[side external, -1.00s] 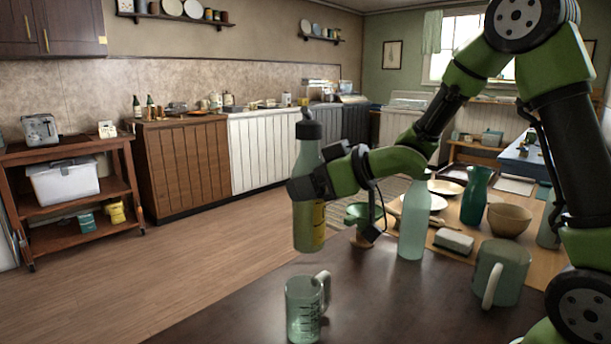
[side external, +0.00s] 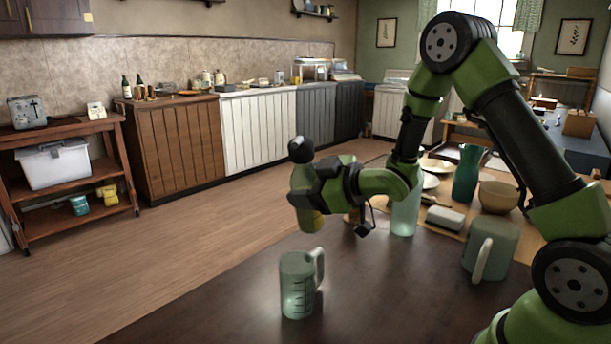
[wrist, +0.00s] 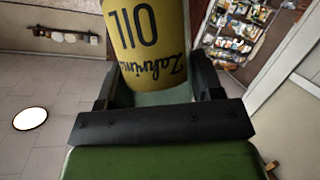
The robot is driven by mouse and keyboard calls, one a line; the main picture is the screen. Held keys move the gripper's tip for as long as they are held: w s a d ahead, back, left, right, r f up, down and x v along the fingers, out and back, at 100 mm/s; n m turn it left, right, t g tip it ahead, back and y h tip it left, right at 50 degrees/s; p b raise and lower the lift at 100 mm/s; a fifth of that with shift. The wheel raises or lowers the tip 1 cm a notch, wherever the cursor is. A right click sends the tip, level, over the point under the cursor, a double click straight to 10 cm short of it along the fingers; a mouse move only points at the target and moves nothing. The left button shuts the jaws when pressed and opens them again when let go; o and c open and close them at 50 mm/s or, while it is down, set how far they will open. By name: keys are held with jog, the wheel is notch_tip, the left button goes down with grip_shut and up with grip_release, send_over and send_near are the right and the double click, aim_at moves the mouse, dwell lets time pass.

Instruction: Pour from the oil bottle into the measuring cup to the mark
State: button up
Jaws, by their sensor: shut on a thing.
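The oil bottle (side external: 311,221) is green with a dark top and a yellow label. My gripper (side external: 305,190) is shut around its body and holds it in the air. The bottle looks foreshortened in the side view, so it seems tilted; the exact lean is hard to tell. In the wrist view the label (wrist: 150,40) reads OIL between the jaws. The measuring cup (side external: 297,287) stands upright on the dark table, below the bottle in the picture, with dark marks and a handle at right. No stream shows between them. The liquid level in the cup cannot be told.
A mug (side external: 491,250) stands at the right of the table. A pale bottle (side external: 405,215) stands behind my gripper. A white-topped block (side external: 446,218), a bowl (side external: 498,197) and a green carafe (side external: 466,174) stand farther back. The table around the cup is clear.

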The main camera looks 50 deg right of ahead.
jog(key=shift+w+d+f+n, duration=0.2)
jog(key=shift+f+n, duration=0.1)
jog(key=shift+f, duration=0.1)
jog(key=shift+w+d+f+n+t+h, duration=0.2)
jog(key=shift+d+f+n+t+h, duration=0.25)
jog(key=shift+f+n, duration=0.35)
jog(key=shift+d+t, duration=0.1)
jog(key=shift+t, duration=0.15)
jog(key=shift+w+d+n, duration=0.1)
jog(key=shift+n, duration=0.2)
jog(key=shift+w+d+f+n, duration=0.15)
jog(key=shift+w+d+n, duration=0.2)
jog(key=shift+d, duration=0.3)
dwell(0.5)
